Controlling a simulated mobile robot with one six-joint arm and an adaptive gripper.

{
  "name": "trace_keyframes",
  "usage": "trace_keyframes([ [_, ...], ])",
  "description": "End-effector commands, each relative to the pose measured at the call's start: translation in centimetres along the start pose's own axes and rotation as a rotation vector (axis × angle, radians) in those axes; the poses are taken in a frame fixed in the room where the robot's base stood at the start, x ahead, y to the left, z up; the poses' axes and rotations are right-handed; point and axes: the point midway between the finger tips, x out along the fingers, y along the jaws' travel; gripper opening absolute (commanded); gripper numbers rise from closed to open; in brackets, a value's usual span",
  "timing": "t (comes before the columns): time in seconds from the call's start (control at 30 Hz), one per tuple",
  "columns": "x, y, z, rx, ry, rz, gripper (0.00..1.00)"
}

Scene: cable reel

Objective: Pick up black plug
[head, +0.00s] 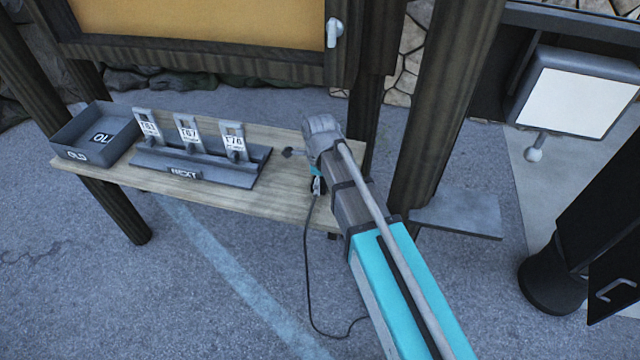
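My arm reaches in from the lower right of the head view, and its end hangs over the right end of the wooden shelf (225,190). My gripper (316,176) is mostly hidden by my wrist and forearm, so its fingers cannot be made out. A small black piece (319,187), which may be the black plug, shows just below it at the shelf's right end. A thin black cable (306,255) runs from there over the shelf edge to the ground. I cannot tell whether the gripper touches or holds it.
A grey tray marked OLD (77,155) and a grey rack marked NEXT (200,175), with several numbered tags, stand on the shelf. A small dark object (288,152) lies left of my wrist. A wooden post (440,110) stands close right of my arm.

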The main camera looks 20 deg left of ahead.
Motion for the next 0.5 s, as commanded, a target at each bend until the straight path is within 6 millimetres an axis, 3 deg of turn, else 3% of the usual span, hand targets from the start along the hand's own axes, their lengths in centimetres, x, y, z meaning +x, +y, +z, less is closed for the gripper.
trace_keyframes([
  [0.03,0.00,0.00,0.00,0.000,0.000,0.000,0.61],
  [0.2,0.00,0.00,0.00,0.000,0.000,0.000,0.32],
  [0.5,-0.09,0.00,0.00,0.000,0.000,0.000,0.32],
])
